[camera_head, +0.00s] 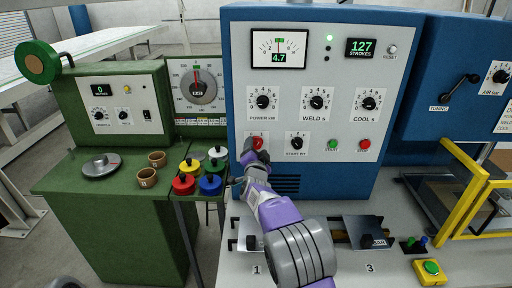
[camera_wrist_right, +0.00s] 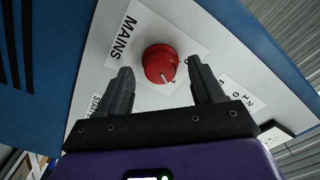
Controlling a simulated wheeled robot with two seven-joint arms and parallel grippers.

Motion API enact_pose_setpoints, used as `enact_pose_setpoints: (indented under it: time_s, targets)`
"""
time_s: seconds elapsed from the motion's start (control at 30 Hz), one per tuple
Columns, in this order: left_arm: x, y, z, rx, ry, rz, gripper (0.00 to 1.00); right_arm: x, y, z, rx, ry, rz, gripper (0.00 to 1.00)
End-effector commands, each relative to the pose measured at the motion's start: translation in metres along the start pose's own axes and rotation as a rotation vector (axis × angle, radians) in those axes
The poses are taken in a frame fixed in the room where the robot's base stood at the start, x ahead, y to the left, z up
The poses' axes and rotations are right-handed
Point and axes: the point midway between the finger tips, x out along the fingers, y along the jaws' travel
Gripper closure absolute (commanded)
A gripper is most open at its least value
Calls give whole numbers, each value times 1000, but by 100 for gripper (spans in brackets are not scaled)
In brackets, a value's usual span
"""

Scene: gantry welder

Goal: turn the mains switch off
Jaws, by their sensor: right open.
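The mains switch (camera_head: 258,142) is a red rotary knob at the lower left of the blue welder panel, partly covered by my right gripper in the head view. In the right wrist view the red knob (camera_wrist_right: 160,64) sits on a white plate lettered MAINS, with a pale pointer line toward the lower right. My right gripper (camera_head: 251,158) is in front of the knob. In the wrist view its fingers (camera_wrist_right: 163,88) are open, one on each side of the knob, with visible gaps and nothing held. My left gripper is not in view.
The start-by knob (camera_head: 297,143), green button (camera_head: 333,144) and red stop button (camera_head: 364,144) sit right of the switch. Coloured knobs (camera_head: 210,184) and a green machine (camera_head: 110,215) stand at left. A yellow frame (camera_head: 466,190) stands at right.

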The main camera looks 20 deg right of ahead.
Motion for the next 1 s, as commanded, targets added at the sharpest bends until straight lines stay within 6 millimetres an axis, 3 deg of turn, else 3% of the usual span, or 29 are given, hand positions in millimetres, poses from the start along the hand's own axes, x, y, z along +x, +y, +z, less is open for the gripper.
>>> enact_pose_setpoints:
  time_s: [0.17,0.47,0.83,1.0]
  targets:
    - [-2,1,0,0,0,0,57,10,0,0,-1,0,1,33]
    - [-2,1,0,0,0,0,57,12,0,0,0,-1,0,33]
    - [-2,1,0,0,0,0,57,12,0,0,0,-1,0,88]
    - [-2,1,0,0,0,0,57,12,0,0,-7,-1,0,89]
